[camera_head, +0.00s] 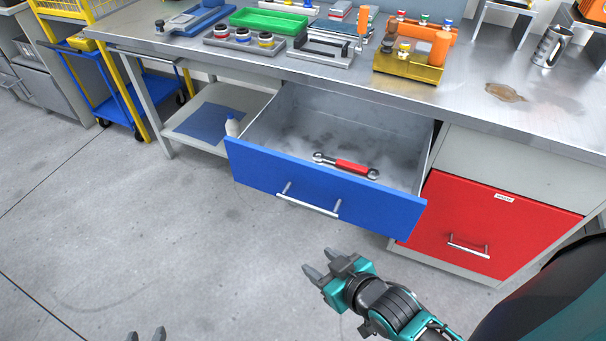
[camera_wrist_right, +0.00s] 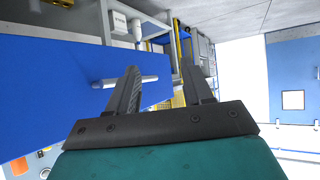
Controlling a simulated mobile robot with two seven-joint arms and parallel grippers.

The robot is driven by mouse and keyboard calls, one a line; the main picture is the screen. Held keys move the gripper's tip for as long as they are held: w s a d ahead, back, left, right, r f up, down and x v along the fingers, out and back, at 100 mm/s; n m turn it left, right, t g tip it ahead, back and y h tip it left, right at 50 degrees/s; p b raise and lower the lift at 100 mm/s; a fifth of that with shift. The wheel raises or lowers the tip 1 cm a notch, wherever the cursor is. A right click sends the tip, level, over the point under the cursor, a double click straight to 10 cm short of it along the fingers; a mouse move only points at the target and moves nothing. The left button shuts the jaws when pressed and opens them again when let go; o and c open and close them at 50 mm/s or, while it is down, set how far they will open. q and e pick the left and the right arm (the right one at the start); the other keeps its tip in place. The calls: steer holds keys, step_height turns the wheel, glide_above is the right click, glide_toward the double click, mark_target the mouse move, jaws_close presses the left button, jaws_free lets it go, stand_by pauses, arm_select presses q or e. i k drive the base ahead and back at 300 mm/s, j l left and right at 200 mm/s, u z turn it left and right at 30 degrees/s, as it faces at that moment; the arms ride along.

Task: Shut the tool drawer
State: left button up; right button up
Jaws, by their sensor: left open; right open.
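The tool drawer (camera_head: 315,192) has a blue front and is pulled well out from under the workbench. A wrench with a red grip (camera_head: 346,166) lies inside it. The drawer's silver bar handle (camera_head: 308,205) is on the blue front. My right gripper (camera_head: 322,264) is open and empty, in front of the drawer and below its handle in the head view. In the right wrist view, the blue front (camera_wrist_right: 50,85) and the handle (camera_wrist_right: 125,82) show beyond the open fingers (camera_wrist_right: 165,85). My left gripper (camera_head: 146,335) shows only its fingertips at the bottom edge, open and apart from the drawer.
A red drawer (camera_head: 490,220) is shut at the right. A blue cart (camera_head: 95,85) stands at left. The floor before the drawer is clear.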

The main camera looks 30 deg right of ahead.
mark_target(273, 155)
steer(key=i+j+z, duration=0.15)
steer(key=j+z, duration=0.6)
steer(key=i+j+z, duration=0.1)
steer(key=j+z, duration=0.25)
steer(key=j, duration=0.1)
